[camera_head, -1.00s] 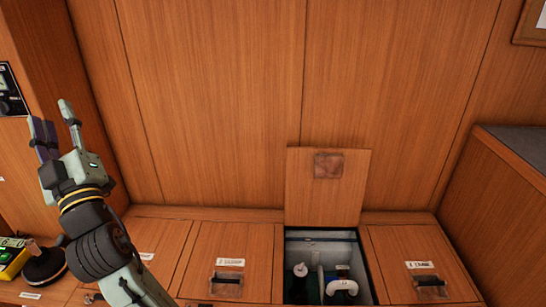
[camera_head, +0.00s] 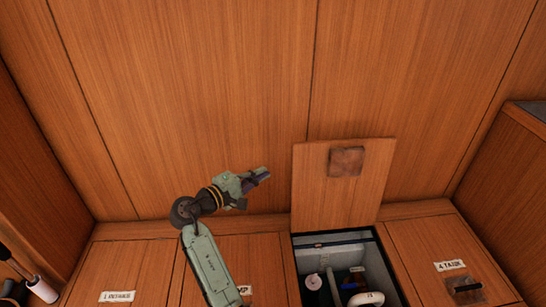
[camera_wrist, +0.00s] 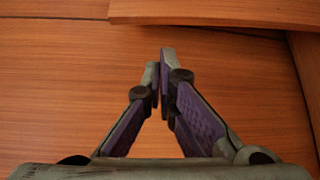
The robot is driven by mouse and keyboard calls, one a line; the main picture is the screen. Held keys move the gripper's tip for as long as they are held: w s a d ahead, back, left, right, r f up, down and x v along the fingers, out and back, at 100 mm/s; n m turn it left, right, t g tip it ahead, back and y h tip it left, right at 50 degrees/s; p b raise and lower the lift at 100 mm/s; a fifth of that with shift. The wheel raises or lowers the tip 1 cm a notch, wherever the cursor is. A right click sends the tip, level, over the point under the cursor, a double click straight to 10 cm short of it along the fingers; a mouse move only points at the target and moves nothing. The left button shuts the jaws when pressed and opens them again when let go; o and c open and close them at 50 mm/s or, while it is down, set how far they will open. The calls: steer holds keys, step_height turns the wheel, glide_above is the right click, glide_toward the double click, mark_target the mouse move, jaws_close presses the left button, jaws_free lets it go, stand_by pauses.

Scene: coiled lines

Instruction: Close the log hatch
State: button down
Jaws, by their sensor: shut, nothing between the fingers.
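The open log hatch (camera_head: 335,195) is a square wooden lid standing upright against the back panel, with a brown square patch on its upper face. Below it is the open compartment (camera_head: 335,238), with a white pipe fitting and a white-capped bottle inside. My gripper (camera_head: 264,174) is to the left of the raised lid, a short gap from its left edge, pointing right. In the wrist view its purple-padded fingers (camera_wrist: 163,75) are together with nothing between them. Wood surfaces lie beyond the fingertips, with a wooden edge (camera_wrist: 215,12) at the top; I cannot tell whether it is the lid.
Closed hatches lie either side: one labelled 4 (camera_head: 452,265) at right, one labelled 1 (camera_head: 117,296) at left. A wooden cabinet (camera_head: 512,165) bounds the right. A white cylindrical object (camera_head: 42,290) is at lower left.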

steer(key=p+x, duration=0.1)
steer(key=x, duration=0.9)
steer(key=shift+p, duration=0.3)
steer(key=shift+s, duration=0.15)
